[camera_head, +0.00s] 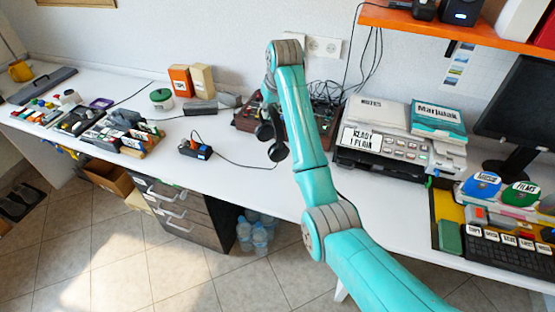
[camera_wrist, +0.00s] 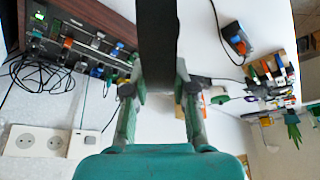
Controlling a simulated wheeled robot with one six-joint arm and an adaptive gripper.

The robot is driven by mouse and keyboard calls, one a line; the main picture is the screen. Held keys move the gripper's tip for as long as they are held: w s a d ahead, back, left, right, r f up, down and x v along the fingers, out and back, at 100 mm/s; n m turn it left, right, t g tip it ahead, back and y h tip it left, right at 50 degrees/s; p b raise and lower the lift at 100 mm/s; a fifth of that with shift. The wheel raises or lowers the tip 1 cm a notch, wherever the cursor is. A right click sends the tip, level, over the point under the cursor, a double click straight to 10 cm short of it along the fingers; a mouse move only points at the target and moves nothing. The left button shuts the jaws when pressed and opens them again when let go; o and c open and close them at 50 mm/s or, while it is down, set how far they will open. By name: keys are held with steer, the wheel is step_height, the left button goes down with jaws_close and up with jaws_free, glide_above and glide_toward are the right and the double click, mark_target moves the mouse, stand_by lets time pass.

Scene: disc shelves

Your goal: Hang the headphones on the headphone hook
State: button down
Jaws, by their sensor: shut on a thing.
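The black headphones (camera_head: 277,150) hang below the end of my arm, above the middle of the white desk, with their ear cups low. In the wrist view the black headband (camera_wrist: 157,40) runs down between the two fingers of my gripper (camera_wrist: 158,88), which is shut on it. In the head view my gripper is mostly hidden by the arm and the headphones. A small dark piece (camera_head: 451,49) hangs under the orange shelf at the upper right; I cannot tell whether it is the headphone hook.
The orange shelf (camera_head: 455,27) juts from the wall. Below it stand a device with buttons (camera_head: 405,143), books (camera_head: 437,117) and a monitor (camera_head: 518,100). A dark box with cables (camera_head: 325,108) lies behind the arm.

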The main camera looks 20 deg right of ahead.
mark_target(276, 118)
step_height(276, 118, down, 10)
stand_by(0.6)
steer(key=c, duration=0.9)
jaws_free()
steer(key=shift+f, duration=0.1)
steer(key=shift+c, duration=0.2)
steer(key=v, duration=1.2)
